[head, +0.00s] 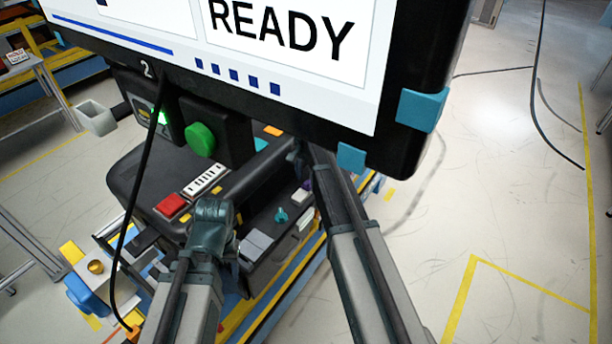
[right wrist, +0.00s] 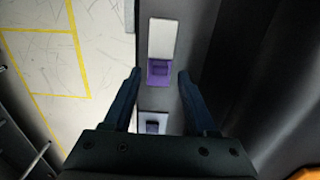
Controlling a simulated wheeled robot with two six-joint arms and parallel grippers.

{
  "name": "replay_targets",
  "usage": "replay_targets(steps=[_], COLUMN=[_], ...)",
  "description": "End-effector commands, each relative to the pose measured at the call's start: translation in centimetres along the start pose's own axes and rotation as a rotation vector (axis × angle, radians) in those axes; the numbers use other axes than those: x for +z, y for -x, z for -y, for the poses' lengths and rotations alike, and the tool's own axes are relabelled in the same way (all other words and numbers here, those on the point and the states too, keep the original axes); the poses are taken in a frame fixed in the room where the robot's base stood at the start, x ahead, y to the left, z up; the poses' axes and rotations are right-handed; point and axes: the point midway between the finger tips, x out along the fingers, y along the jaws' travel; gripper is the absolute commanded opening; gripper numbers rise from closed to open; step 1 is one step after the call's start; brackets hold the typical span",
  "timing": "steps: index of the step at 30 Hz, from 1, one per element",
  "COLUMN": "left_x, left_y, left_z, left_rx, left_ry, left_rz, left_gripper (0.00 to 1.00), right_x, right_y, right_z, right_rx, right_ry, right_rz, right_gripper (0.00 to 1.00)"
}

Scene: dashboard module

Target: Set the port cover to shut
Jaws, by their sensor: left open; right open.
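In the right wrist view a purple port piece (right wrist: 159,72) sits at the lower end of a pale upright panel (right wrist: 161,38) on the grey module side. I cannot tell for sure which part is the port cover, or how far it stands open. A second pale panel with a dark socket (right wrist: 152,127) lies below it. My right gripper (right wrist: 159,77) is open, with its fingers on either side of the purple piece and no visible contact. In the head view its tip is mostly hidden under the screen. My left gripper (head: 211,212) is over the dashboard's front, its fingers hard to make out.
The large READY screen (head: 290,45) overhangs the dark dashboard (head: 130,180). A green button (head: 200,139), a red switch (head: 171,204), a white switch strip (head: 205,179) and a teal knob (head: 281,215) stand out. A black cable (head: 137,190) hangs at left.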

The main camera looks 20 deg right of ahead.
Motion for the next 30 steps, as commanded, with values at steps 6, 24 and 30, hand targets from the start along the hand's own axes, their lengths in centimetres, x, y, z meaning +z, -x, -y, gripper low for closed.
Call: replay_targets(steps=[6, 24, 30], left_x=[0.2, 0.7, 0.8], left_y=[4.0, 11.4, 11.4], left_z=[0.4, 1.0, 1.0], left_rx=[0.001, 0.002, 0.002], left_ry=[0.006, 0.008, 0.009], left_rz=[0.000, 0.004, 0.004], left_gripper=[0.50, 0.50, 0.50], right_x=[0.0, 0.0, 0.0], right_y=[4.0, 11.5, 11.5], right_z=[0.0, 0.0, 0.0], right_rx=[0.000, 0.000, 0.000], right_ry=[0.000, 0.000, 0.000], right_rz=[0.000, 0.000, 0.000], right_gripper=[0.57, 0.57, 0.57])
